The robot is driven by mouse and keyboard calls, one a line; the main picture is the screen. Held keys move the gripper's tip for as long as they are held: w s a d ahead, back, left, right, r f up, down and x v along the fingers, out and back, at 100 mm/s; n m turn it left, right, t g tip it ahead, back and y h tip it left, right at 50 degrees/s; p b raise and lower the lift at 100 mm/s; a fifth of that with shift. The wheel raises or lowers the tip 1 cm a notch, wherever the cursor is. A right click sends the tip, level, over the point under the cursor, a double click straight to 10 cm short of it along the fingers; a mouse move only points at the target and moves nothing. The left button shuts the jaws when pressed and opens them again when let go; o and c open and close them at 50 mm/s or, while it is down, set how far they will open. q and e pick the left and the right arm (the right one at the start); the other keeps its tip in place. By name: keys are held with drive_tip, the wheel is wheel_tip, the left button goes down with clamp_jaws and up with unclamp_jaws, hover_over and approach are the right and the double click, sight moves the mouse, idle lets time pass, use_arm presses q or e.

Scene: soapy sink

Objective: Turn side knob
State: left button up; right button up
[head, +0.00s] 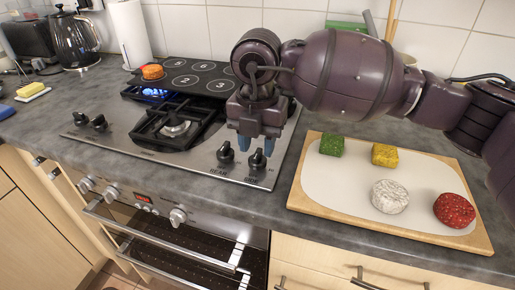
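The black side knob (257,160) stands on the steel hob panel, with the word SIDE printed below it. My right gripper (256,145) points down over this knob, its two blue fingertips apart with a gap between them. The fingertips appear just above and behind the knob; I cannot tell whether they touch it. The upper part of the knob is close to the fingers. The rear knob (225,152), marked REAR, is just to the left. My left gripper is not in view.
The steel hob (112,137) carries two more knobs at left and a black grate. A cutting board (300,190) with green, yellow, white and red food pieces lies at right. Oven knobs (178,216) are on the front below. A kettle (74,40) stands at the back left.

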drive_tip(key=shift+f, duration=0.85)
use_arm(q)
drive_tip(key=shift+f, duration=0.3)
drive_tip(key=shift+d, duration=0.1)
use_arm(e)
clamp_jaws()
